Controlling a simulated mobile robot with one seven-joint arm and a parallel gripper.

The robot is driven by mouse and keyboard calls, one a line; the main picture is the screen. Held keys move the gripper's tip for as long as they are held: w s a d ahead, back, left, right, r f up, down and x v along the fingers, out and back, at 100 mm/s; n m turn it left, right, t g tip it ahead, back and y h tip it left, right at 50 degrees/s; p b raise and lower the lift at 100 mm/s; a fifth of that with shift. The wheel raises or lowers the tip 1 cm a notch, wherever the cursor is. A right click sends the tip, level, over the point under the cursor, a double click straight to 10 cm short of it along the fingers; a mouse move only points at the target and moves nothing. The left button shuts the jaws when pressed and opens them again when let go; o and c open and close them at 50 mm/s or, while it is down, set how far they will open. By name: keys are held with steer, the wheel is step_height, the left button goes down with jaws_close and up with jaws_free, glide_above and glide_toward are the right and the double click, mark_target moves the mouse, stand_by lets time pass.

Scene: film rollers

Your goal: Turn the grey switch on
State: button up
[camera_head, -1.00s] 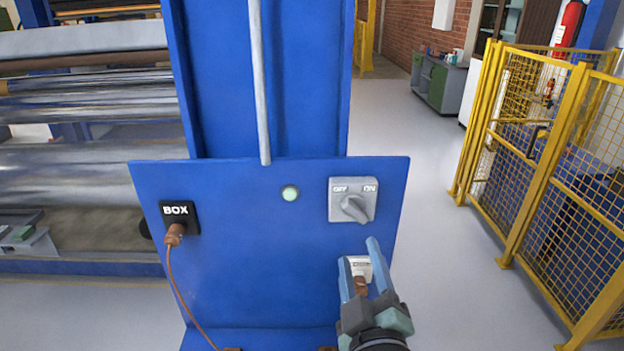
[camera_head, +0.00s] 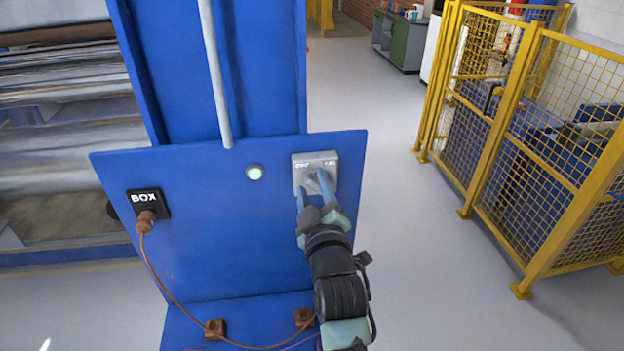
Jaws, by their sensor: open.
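The grey switch (camera_head: 301,163) is a square plate with a rotary knob, mounted at the upper right of the blue panel. Its OFF and ON labels are blurred now. My gripper (camera_head: 311,184) is right in front of the switch, with its two blue fingers open, one on each side of the knob area. The fingers cover much of the knob, so I cannot tell whether they touch it or how it is turned.
A round pale light (camera_head: 255,172) sits left of the switch. A black BOX socket (camera_head: 146,202) holds a brown plug with a cable running down the panel. Metal rollers (camera_head: 70,130) stand at left. A yellow mesh fence (camera_head: 540,140) stands at right, with clear floor between.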

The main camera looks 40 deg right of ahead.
steer(key=shift+w+d, duration=0.2)
steer(key=shift+w, duration=0.2)
jaws_close()
